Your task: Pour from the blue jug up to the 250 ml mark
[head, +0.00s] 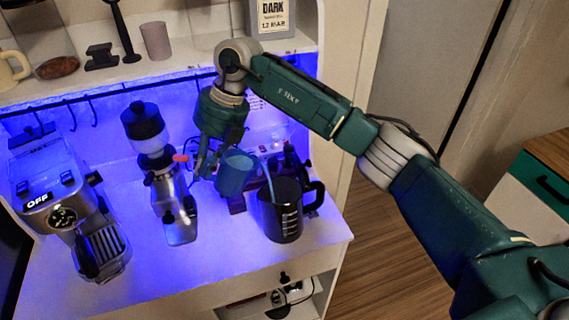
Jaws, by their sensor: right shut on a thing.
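The blue jug (236,173) is held up over the counter at the centre of the head view, tilted to the right. My right gripper (208,165) is shut on its left side. A dark measuring jug (281,214) with white marks and a black handle stands upright on the counter, below and to the right of the blue jug. A thin light-blue streak (266,186), which looks like liquid, runs between the blue jug and the dark jug's mouth. The level inside the dark jug cannot be made out. My left gripper is not in view.
A coffee grinder (150,140) stands left of the blue jug, and an espresso machine (60,190) stands farther left. Dark items behind the measuring jug are partly hidden. A shelf (190,62) with cups and a bag runs above. The counter's front edge is close to the measuring jug.

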